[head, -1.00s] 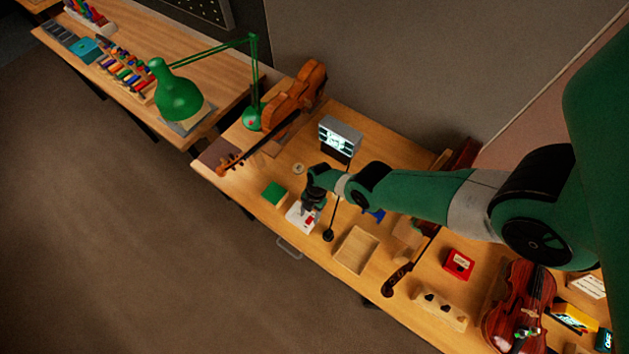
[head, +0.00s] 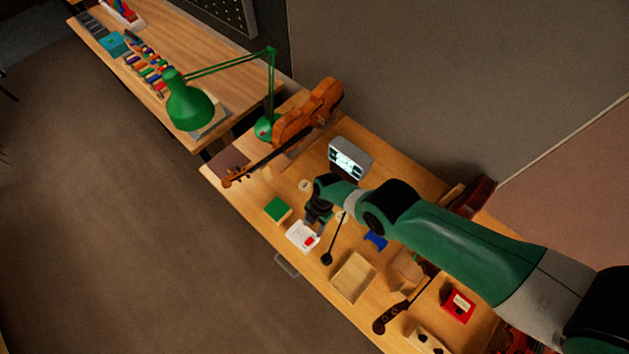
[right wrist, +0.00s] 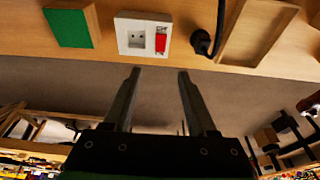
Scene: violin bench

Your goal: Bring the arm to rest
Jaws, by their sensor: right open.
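My right arm (head: 455,235) reaches in from the right of the head view over the violin bench (head: 335,165). My right gripper (head: 318,210) is above the bench, close to a white box with a red part (head: 302,236). In the right wrist view the two fingers of my right gripper (right wrist: 160,75) are spread apart with nothing between them. The white box (right wrist: 142,36) with the red part lies beyond the fingertips there, apart from them. My left gripper is in neither view.
The floor at left is clear.

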